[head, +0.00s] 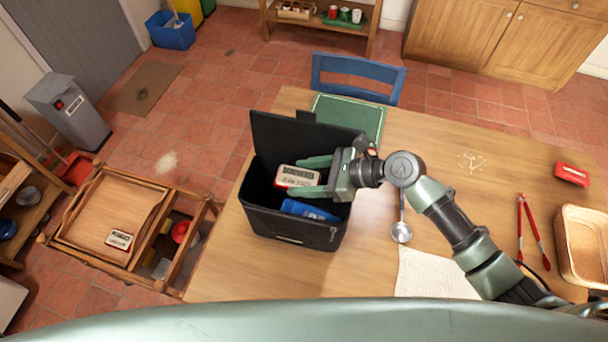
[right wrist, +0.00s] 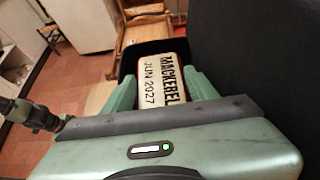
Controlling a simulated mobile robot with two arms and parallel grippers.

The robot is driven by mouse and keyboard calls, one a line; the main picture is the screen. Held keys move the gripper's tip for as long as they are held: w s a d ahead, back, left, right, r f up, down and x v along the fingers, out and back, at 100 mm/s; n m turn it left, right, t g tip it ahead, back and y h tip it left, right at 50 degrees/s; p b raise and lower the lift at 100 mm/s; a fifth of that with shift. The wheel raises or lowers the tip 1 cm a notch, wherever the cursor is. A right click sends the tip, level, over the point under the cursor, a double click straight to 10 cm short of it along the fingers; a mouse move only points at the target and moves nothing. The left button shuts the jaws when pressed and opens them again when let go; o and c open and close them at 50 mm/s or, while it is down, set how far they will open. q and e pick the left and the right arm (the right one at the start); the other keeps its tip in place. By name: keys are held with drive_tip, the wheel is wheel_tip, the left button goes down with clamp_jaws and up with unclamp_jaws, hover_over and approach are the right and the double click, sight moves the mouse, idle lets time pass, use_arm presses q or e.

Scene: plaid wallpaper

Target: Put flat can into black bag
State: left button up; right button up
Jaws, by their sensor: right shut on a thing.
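The flat can (head: 297,177), a cream-topped tin with a red side, is between the fingers of my right gripper (head: 304,177). The gripper is shut on it, at the open mouth of the black bag (head: 290,228). In the right wrist view the can's (right wrist: 158,82) label reads MACKEREL JUN 2027. The bag stands on the table with its lid up at the back. A blue item (head: 308,210) lies in the bag near its front. The can's underside is hidden. My left gripper is out of the head view; part of an arm of mine shows at the left of the wrist view.
A ladle (head: 402,232) and a white cloth (head: 432,274) lie right of the bag. Red tongs (head: 533,230), a red tin (head: 572,174) and a wicker basket (head: 583,246) are farther right. A blue chair (head: 357,75) stands behind the table. A similar tin (head: 119,240) sits on the wooden furniture at left.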

drive_tip(key=o, duration=1.6)
drive_tip(key=shift+s+d+r, duration=0.1)
drive_tip(key=shift+d+r, duration=0.1)
drive_tip(key=shift+d, duration=0.3)
drive_tip(key=b+v, duration=0.2)
drive_tip(key=v, duration=0.4)
drive_tip(key=shift+s+d+r, duration=0.15)
drive_tip(key=shift+d+r, duration=0.05)
drive_tip(key=shift+r, duration=0.05)
drive_tip(key=shift+s+f, duration=0.1)
